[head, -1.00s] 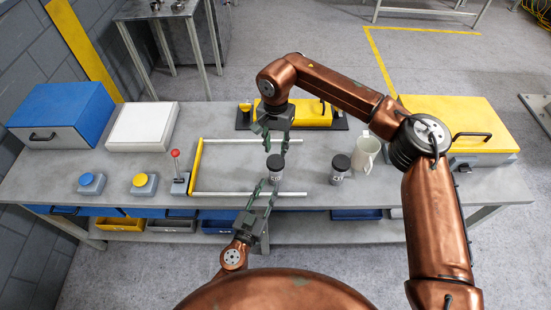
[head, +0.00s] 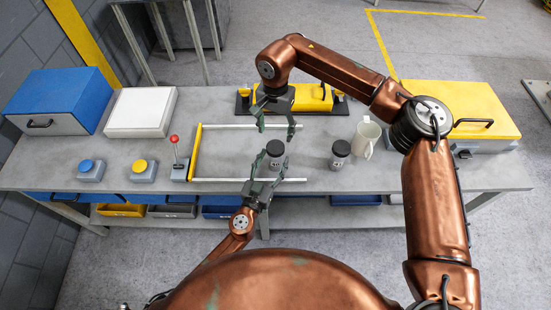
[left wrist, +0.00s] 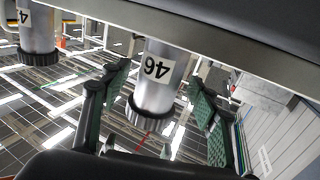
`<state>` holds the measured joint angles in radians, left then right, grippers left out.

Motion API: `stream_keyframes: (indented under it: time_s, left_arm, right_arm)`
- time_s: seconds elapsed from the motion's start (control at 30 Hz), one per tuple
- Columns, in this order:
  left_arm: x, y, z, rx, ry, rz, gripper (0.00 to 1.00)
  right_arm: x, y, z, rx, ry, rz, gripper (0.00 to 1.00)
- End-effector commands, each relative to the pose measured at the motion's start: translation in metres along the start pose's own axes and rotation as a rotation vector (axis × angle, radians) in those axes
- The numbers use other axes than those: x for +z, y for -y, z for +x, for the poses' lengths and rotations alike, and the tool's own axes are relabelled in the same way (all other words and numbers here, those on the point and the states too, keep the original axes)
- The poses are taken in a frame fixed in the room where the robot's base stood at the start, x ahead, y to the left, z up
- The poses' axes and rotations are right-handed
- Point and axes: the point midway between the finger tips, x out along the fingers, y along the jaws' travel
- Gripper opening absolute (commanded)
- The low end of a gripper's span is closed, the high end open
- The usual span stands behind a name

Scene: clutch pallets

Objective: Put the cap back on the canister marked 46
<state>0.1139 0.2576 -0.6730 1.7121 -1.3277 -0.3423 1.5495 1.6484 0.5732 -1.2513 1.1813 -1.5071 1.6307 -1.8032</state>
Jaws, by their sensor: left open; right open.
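The canister marked 46 (head: 275,161) stands upright on the bench, a grey cylinder with a white label. A dark, ridged cap (head: 275,147) sits on its top; whether it is fully seated I cannot tell. In the left wrist view the canister (left wrist: 160,75) appears upside down between my open fingers, its dark cap (left wrist: 149,112) at the lower end. My left gripper (head: 270,164) is open, in front of the canister and empty. My right gripper (head: 277,127) is open and empty, above and behind the canister, apart from its cap.
A frame with pale rails (head: 240,181) lies around the canister area. A yellow block on a black base (head: 309,97) is behind. Blue and yellow buttons, a red-knobbed lever (head: 175,152) are left.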

Motion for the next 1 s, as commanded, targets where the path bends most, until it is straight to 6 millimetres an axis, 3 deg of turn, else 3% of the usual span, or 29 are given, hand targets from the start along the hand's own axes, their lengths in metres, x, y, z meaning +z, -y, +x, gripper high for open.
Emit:
stream_keyframes:
  time_s: [0.2,0.53,1.0]
  left_arm:
    - [0.001,0.000,0.021,0.001,0.002,0.000,0.55]
    - [0.002,0.000,0.024,0.000,0.003,-0.001,0.55]
    - [0.002,0.000,0.024,0.000,0.002,-0.001,0.23]
  right_arm:
    - [-0.002,0.001,0.001,0.001,0.002,0.001,0.59]
    - [-0.002,0.001,0.001,0.000,0.002,0.000,0.59]
    - [-0.002,0.001,0.001,0.001,0.002,0.000,0.59]
